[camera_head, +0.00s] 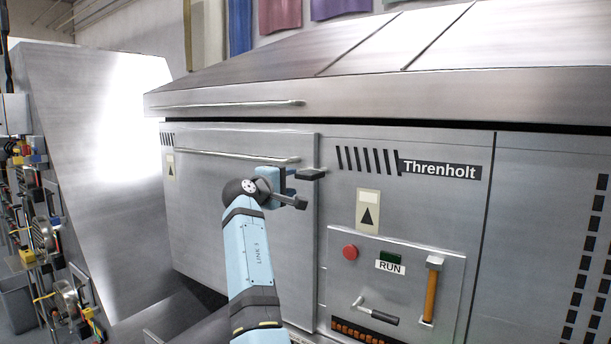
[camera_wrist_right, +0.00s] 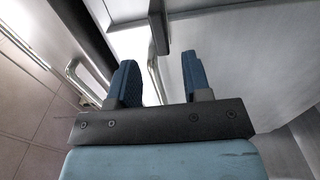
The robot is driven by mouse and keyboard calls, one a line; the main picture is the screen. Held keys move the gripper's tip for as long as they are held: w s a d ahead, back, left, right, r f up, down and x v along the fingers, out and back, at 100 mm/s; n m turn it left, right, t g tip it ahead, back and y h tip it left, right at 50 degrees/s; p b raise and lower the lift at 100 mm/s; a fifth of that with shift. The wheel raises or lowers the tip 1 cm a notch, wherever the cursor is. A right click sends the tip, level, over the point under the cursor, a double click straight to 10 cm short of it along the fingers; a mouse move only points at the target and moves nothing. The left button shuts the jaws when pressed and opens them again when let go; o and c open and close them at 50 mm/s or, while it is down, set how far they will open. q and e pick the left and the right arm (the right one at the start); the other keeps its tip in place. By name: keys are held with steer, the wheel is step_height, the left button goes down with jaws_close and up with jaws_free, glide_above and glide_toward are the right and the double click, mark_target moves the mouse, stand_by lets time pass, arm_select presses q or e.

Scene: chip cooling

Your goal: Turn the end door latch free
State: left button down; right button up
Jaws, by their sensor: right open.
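A dark latch (camera_head: 312,174) sits at the right edge of the closed end door (camera_head: 220,220) on the grey machine. In the right wrist view the latch (camera_wrist_right: 157,27) shows as a dark bar beyond the fingertips, between the two fingers in the picture. My right gripper (camera_head: 283,183) is just left of the latch in the head view, in front of the door. Its blue fingers (camera_wrist_right: 160,62) stand apart with nothing between them, and I see no contact with the latch. My left gripper is not in view.
A silver bar handle (camera_head: 240,156) runs across the door's top, close to my right gripper; another (camera_head: 235,104) is on the hood above. A control panel (camera_head: 390,285) with red button, RUN sign and orange-handled lever is lower right. A sloped metal chute (camera_head: 100,150) stands left.

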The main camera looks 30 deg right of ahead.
mark_target(303, 177)
steer(key=p+x, duration=0.1)
steer(key=x, duration=0.7)
steer(key=shift+c, duration=0.4)
jaws_close()
